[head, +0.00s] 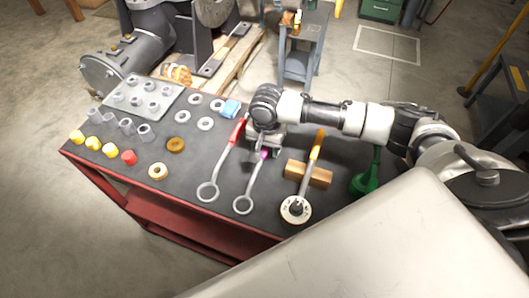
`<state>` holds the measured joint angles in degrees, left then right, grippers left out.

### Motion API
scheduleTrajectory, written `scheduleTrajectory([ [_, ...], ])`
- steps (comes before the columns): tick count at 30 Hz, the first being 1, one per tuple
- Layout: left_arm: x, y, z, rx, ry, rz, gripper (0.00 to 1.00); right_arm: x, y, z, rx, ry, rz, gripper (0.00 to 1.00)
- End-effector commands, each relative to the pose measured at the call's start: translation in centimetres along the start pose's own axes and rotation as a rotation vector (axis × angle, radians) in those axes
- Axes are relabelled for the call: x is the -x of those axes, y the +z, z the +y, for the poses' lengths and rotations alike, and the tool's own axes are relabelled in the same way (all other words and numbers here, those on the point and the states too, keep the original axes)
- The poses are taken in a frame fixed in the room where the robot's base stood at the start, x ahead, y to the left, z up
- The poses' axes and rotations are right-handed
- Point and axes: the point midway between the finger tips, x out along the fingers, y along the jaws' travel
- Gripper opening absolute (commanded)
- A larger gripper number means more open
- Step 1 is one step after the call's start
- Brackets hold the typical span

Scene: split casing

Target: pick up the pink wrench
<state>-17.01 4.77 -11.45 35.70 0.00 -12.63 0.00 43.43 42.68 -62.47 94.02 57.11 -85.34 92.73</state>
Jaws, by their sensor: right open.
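The pink wrench (252,183) lies on the dark top of the red workbench, its grey ring end toward the front edge. A small pink part of its handle shows just below my right gripper (263,148). The wrench's far end is hidden behind the gripper. My right gripper is open and points down over that pink part. I cannot tell whether its fingers stand around the handle or above it. My left gripper is not in view.
A red-handled wrench (222,160) lies close on the left. An orange-handled tool (315,149) rests on a wooden block (321,176) to the right, near a green stand (365,182). Rings, a blue item (230,109) and a grey plate (145,98) lie to the left.

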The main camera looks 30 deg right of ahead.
Motion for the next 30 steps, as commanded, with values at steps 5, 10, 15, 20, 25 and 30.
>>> scheduleTrajectory([
  [5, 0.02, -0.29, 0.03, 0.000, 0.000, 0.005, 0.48, -0.81, 0.03, 0.00, 0.001, -0.001, 0.000, 0.51],
  [10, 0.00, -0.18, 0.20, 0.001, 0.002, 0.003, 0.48, -0.79, 0.03, 0.02, 0.001, 0.000, 0.000, 0.48],
  [15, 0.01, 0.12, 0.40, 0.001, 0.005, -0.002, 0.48, -0.78, 0.02, 0.03, 0.001, 0.000, 0.000, 0.22],
  [20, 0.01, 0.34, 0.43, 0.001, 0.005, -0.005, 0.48, -0.76, 0.01, 0.03, 0.001, 0.000, 0.000, 0.00],
  [25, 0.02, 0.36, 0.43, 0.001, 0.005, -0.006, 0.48, -0.69, -0.02, -0.01, 0.001, -0.001, 0.001, 0.00],
  [30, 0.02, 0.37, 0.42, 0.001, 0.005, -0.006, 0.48, -0.66, -0.03, -0.01, 0.001, -0.001, 0.001, 0.00],
])
